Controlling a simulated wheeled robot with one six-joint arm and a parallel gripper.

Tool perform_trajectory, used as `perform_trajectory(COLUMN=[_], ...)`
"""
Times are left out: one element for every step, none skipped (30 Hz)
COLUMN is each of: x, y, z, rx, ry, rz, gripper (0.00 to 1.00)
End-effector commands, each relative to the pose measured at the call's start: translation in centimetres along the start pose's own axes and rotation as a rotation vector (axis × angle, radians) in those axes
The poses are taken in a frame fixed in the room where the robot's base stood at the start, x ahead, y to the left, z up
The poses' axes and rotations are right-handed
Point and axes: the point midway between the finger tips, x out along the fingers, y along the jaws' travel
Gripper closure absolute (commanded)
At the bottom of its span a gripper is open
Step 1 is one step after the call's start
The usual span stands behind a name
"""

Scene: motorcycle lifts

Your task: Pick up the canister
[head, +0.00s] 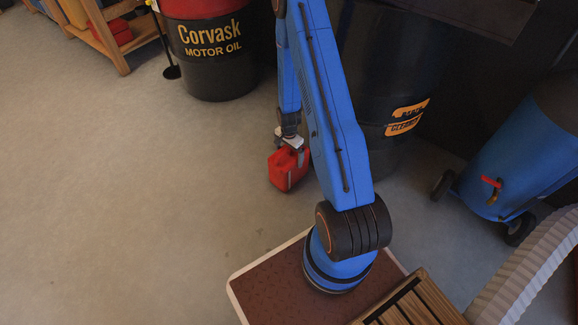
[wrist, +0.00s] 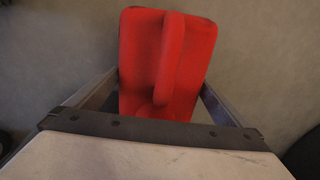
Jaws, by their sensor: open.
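The canister (head: 287,170) is a small red can standing on the grey floor, just left of my blue arm in the head view. In the wrist view the canister (wrist: 190,50) fills the upper middle, with a raised handle along its top. My gripper (head: 293,150) is over the canister in the head view. In the wrist view my gripper (wrist: 160,97) is open, with one finger on each side of the canister's near part. A gap shows at the left finger; whether the right finger touches it I cannot tell. The canister's lower part is hidden in the wrist view.
A black and red motor oil drum (head: 212,50) stands behind to the left. A dark drum with orange labels (head: 400,125) stands close to the right of my arm. A blue wheeled tank (head: 520,150) is further right. The floor at left is clear.

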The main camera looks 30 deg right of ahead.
Motion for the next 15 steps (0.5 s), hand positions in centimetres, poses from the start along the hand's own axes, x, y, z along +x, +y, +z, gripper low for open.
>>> perform_trajectory(x=[0.53, 0.73, 0.92, 0.99, 1.01, 1.01, 1.0, 0.98, 0.98, 0.98, 0.97, 0.97, 0.97, 0.97, 0.97], y=[0.03, 0.04, 0.04, 0.03, 0.02, 0.01, 0.0, 0.0, 0.0, 0.0, 0.0, 0.0, 0.0, 0.0, 0.0], z=[0.03, 0.03, 0.03, 0.03, 0.02, 0.01, 0.01, 0.01, 0.01, 0.0, 0.0, 0.0, 0.0, 0.0, 0.0], rx=[0.0, 0.0, 0.0, 0.0, 0.0, 0.0, 0.0, 0.0, 0.0, 0.0, 0.0, 0.0, 0.0, 0.0, 0.0], ry=[-0.001, -0.001, -0.001, 0.0, 0.0, 0.0, 0.0, 0.0, 0.0, 0.0, 0.0, 0.0, 0.0, 0.0, 0.0], rz=[0.001, 0.001, 0.001, 0.001, 0.001, 0.0, 0.0, 0.0, 0.0, 0.0, 0.0, 0.0, 0.0, 0.0, 0.0], gripper=[0.0, 0.0, 0.0, 0.0, 0.0, 0.0, 0.0, 0.0, 0.0, 0.0, 0.07, 0.17, 0.24, 0.31, 0.41])
